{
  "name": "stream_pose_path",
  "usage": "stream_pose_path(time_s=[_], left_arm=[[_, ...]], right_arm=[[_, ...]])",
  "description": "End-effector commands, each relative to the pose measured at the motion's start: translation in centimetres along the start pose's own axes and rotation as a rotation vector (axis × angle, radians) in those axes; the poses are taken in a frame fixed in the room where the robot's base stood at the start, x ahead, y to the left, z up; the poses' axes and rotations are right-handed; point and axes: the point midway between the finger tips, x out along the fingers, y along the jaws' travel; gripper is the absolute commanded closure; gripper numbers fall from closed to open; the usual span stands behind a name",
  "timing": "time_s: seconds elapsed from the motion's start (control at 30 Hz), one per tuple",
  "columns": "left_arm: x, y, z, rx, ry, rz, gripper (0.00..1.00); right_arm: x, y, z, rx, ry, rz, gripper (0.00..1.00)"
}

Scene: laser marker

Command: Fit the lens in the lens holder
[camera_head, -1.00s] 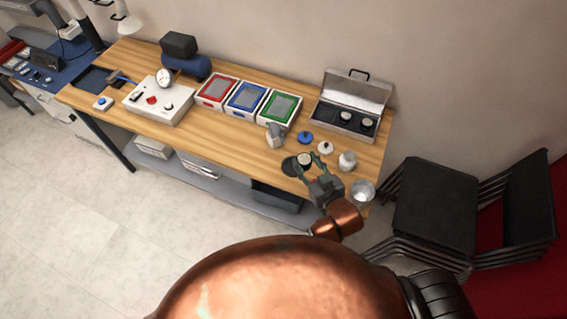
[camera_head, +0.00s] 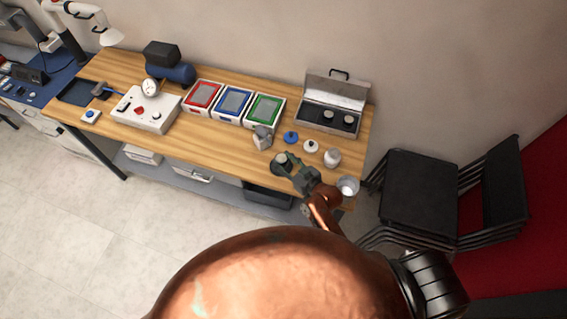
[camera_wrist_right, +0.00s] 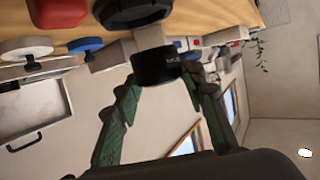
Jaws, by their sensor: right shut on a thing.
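My right gripper (camera_head: 294,168) is over the front right part of the workbench. In the wrist view its two green-grey fingers (camera_wrist_right: 160,78) are shut on the lens, a short cylinder with a black band (camera_wrist_right: 156,68) and a pale end (camera_wrist_right: 150,36). The pale end points toward a dark, ring-like piece (camera_wrist_right: 133,12) on the wood, which looks like the lens holder. In the head view this dark piece (camera_head: 276,168) is partly covered by the gripper. I cannot tell whether lens and holder touch. My left gripper is not in view.
An open silver case (camera_head: 320,119) with round pieces stands at the back right. A blue disc (camera_head: 291,137), a white disc (camera_head: 311,146), a white jar (camera_head: 332,157) and a clear cup (camera_head: 347,187) are close to the right gripper. Stacked black chairs (camera_head: 420,190) stand right of the bench.

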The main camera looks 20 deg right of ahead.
Motion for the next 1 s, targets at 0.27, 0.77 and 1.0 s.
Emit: stream_pose_path(time_s=[0.27,0.77,1.0], left_arm=[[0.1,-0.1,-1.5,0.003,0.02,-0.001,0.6],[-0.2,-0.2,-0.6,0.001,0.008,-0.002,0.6],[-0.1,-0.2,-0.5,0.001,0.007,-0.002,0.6]], right_arm=[[2.0,0.9,1.5,-0.001,0.0,0.001,0.9],[3.0,0.9,4.4,-0.001,0.002,0.001,0.9],[3.0,0.9,4.8,-0.001,0.0,0.0,0.55]])
